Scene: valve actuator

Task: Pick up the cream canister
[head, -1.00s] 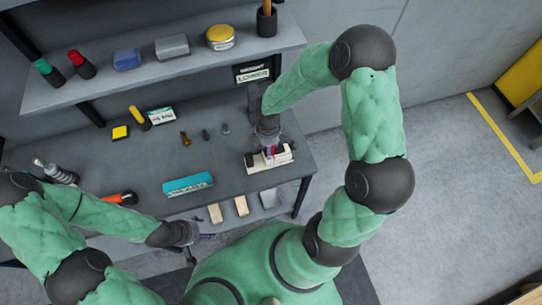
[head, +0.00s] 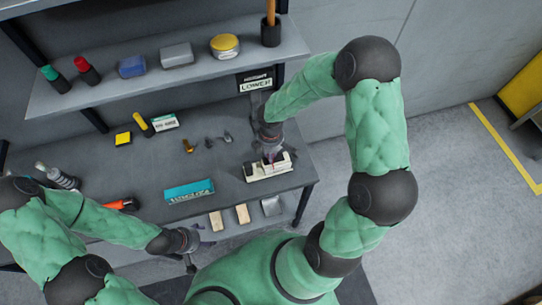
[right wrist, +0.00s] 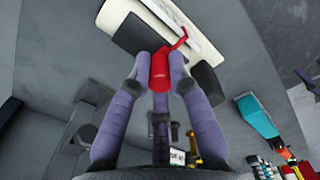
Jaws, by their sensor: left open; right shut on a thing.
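A cream body with dark parts (head: 280,170) lies on the bench near its right end in the head view. A round tin with a yellow lid (head: 225,46) stands on the shelf. Which is the cream canister is unclear. My left gripper (head: 197,250) is open and empty before the bench's front edge.
A teal box (head: 190,192) lies left of the cream body. Small dark pieces (head: 208,143) lie behind it. Bare bench (head: 130,172) shows left of centre.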

